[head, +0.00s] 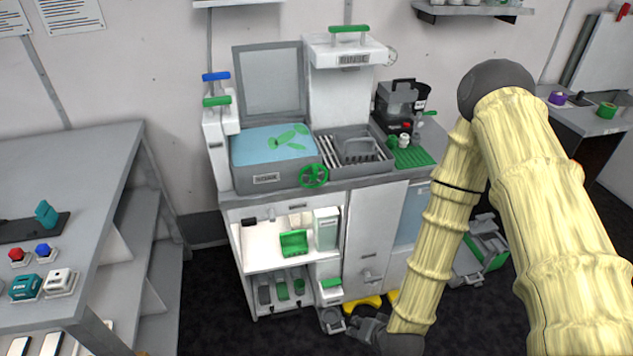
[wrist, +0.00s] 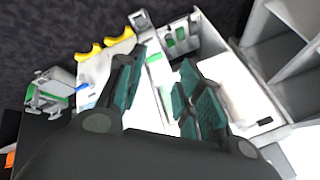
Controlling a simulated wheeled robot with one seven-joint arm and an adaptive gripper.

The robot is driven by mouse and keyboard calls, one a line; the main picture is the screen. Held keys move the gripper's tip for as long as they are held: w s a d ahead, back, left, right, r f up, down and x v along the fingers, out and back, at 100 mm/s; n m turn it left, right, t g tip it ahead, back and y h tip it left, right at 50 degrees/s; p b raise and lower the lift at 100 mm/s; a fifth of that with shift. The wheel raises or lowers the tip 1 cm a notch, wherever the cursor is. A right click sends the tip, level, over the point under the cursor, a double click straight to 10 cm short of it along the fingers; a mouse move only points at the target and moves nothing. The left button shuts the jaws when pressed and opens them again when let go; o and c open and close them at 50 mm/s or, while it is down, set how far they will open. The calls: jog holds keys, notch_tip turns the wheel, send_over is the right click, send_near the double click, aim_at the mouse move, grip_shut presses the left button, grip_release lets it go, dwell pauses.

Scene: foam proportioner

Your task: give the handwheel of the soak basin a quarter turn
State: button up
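The soak basin (head: 262,178) is a grey tank of light blue liquid with green patches, set into the left of the counter, its lid raised behind it. Its green handwheel (head: 314,176) is on the front at the right corner, with nothing touching it. My gripper (head: 338,322) is low in front of the cabinet, well below the handwheel and apart from it. In the wrist view my gripper (wrist: 162,65) shows two teal-padded fingers spread apart with nothing held between them. I cannot make out the handwheel in the wrist view.
A ribbed rinse tray (head: 350,150) adjoins the basin. Blue and green levers (head: 216,88) stand at its left. Below are open shelves (head: 268,258) with green-fronted items. A grey table (head: 75,170) stands at left. Yellow objects (head: 375,300) lie near the cabinet's foot.

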jog(key=w+a+r+m+t+y+b, duration=0.1)
jog(key=w+a+r+m+t, duration=0.1)
jog(key=w+a+r+t, duration=0.3)
jog(key=w+a+r+m+b, duration=0.1)
jog(key=w+r+m, duration=0.1)
jog(key=w, duration=0.6)
jog(key=m+t+b, duration=0.3)
jog(key=m+t, duration=0.3)
jog(key=t, duration=0.1)
send_near(316, 172)
jog(key=w, duration=0.3)
jog(key=w+a+p, duration=0.1)
jog(key=w, duration=0.2)
jog(key=w+a+p, duration=0.1)
jog(key=w, duration=0.2)
jog(key=shift+w, duration=0.35)
grip_shut()
